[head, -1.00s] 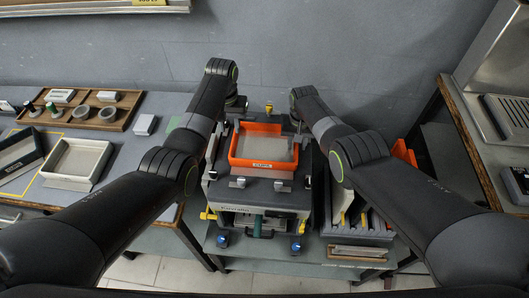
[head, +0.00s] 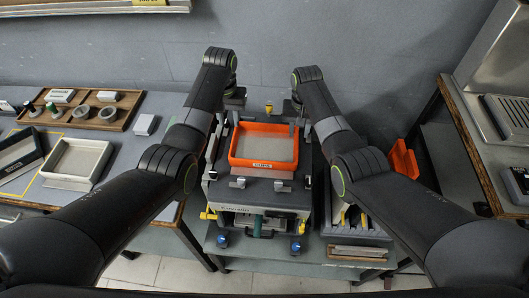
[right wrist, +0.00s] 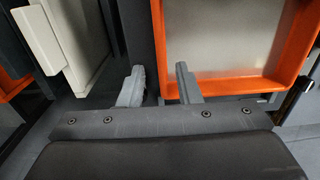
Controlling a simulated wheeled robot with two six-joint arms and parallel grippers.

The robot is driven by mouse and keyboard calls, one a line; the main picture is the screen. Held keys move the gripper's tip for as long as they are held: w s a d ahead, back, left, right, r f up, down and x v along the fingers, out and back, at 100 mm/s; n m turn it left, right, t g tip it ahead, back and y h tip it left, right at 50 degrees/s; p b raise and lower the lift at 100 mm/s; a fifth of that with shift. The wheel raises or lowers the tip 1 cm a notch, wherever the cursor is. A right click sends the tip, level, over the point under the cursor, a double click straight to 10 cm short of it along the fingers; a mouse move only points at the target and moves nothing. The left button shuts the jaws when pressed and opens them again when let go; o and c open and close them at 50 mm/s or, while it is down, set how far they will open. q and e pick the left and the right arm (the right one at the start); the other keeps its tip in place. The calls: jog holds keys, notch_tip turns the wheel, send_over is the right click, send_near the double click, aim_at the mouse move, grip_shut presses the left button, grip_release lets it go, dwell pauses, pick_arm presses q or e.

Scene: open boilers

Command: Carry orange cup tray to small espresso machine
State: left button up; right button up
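The orange cup tray (head: 261,163) sits level on top of the small espresso machine (head: 258,209). Its grey floor looks empty. My left gripper (head: 233,112) is by the tray's far left corner; its fingers are too small and dark to read. My right gripper (head: 296,122) is by the far right corner. In the right wrist view, my right gripper (right wrist: 160,87) has its two fingers apart, with one outside the orange tray wall (right wrist: 158,35) and the other over the tray's inner side. I see no grip on the tray.
On the left table are a wooden tray (head: 127,112) with cups and small items, and a white bin (head: 76,160). Right of the machine stand a slotted grey rack (head: 350,228) and an orange bin (head: 403,158). A steel appliance (head: 480,95) stands far right. A wall closes the back.

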jog(key=shift+r, duration=2.8)
